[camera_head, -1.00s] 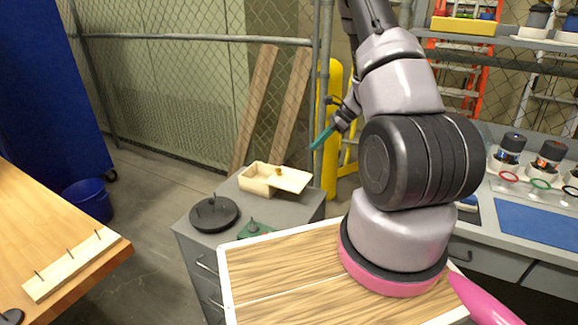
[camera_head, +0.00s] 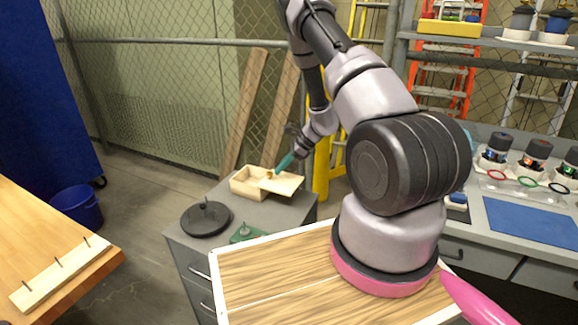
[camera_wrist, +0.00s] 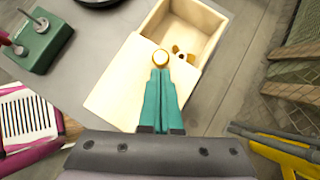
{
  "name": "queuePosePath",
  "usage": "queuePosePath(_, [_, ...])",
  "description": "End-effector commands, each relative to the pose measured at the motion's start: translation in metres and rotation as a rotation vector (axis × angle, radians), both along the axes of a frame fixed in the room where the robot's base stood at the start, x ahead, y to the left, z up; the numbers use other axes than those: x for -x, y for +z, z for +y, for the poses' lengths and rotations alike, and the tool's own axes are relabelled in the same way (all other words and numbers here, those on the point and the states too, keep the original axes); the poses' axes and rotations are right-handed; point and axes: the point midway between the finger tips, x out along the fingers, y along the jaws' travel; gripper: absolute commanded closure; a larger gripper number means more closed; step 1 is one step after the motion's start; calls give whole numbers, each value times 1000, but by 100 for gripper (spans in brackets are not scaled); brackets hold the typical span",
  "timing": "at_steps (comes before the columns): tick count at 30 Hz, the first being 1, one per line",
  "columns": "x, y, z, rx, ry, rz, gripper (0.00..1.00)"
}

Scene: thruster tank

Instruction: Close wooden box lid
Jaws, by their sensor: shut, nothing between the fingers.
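A pale wooden box (camera_head: 240,184) stands on a grey cabinet, its lid (camera_head: 286,186) slid to the right so the box is partly open. In the wrist view, the open box (camera_wrist: 216,22) shows at the top, with the lid (camera_wrist: 118,88) below it. A round golden knob (camera_wrist: 160,57) sits at the lid's edge nearest the opening. My gripper (camera_head: 270,174) has teal fingers, which are shut and empty. In the wrist view, its fingertips (camera_wrist: 160,74) lie over the lid just short of the knob; whether they touch it I cannot tell.
A black round stand (camera_head: 206,218) and a green device (camera_head: 247,232) share the grey cabinet (camera_head: 190,245) with the box. A yellow post (camera_head: 322,170) and leaning planks (camera_head: 243,115) stand behind. A small brown item (camera_wrist: 180,50) shows inside the box near the knob.

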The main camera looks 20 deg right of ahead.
Motion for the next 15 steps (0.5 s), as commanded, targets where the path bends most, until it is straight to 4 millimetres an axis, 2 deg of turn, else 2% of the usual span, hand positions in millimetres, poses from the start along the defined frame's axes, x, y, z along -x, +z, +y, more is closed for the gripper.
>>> queuePosePath(11, [-1,0,2,0,0,0,100])
queuePosePath(15, [-12,0,13,0,4,-2,100])
